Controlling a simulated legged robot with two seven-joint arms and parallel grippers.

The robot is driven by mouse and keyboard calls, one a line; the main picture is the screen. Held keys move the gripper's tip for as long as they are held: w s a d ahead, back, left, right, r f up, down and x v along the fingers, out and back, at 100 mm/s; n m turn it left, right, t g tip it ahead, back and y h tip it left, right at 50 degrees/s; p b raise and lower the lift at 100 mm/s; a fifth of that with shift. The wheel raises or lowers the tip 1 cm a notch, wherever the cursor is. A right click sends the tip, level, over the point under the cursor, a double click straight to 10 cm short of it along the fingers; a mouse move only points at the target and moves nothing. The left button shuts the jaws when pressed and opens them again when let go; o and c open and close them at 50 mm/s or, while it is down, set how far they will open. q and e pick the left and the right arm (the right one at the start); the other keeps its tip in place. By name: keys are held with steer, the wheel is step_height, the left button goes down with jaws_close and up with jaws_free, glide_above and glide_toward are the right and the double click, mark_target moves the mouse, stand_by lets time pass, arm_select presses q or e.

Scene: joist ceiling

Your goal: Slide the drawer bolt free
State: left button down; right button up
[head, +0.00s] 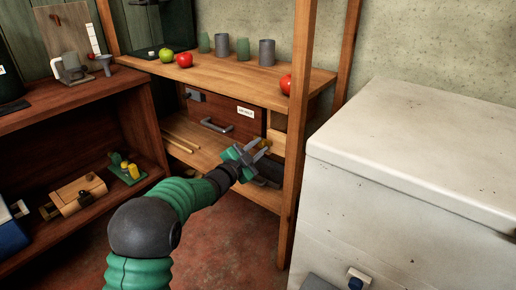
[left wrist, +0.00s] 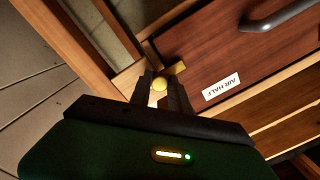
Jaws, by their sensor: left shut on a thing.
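The wooden drawer (head: 195,108) is set under the shelf top and has a grey bar handle and a white label; in the left wrist view its reddish-brown front (left wrist: 215,60) has a label reading "AIR HALF". The bolt's round yellow knob (left wrist: 159,85) is between the fingers of my left gripper (left wrist: 160,92), beside the drawer's edge. A brass-coloured piece (left wrist: 178,68) lies close to it against the drawer front. In the head view my left gripper (head: 250,152) is at the drawer's right end, shut on the knob. My right gripper is not in view.
The shelf top (head: 225,75) holds grey and green cups, a green apple (head: 166,55) and red apples. A wooden post (head: 297,130) stands just right of my gripper. A white chest (head: 410,170) fills the right. Red floor (head: 235,240) is open below.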

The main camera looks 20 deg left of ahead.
arm_select(q)
steer(key=shift+f, duration=0.1)
stand_by(0.3)
steer(key=d, duration=0.1)
steer(key=s+d, duration=0.1)
steer(key=d, duration=0.1)
steer(key=shift+d+b, duration=0.1)
steer(key=shift+b, duration=0.25)
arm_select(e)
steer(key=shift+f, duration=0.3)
arm_select(q)
steer(key=shift+f, duration=0.1)
steer(key=c, duration=1.2)
jaws_free()
steer(key=shift+s+d, duration=0.1)
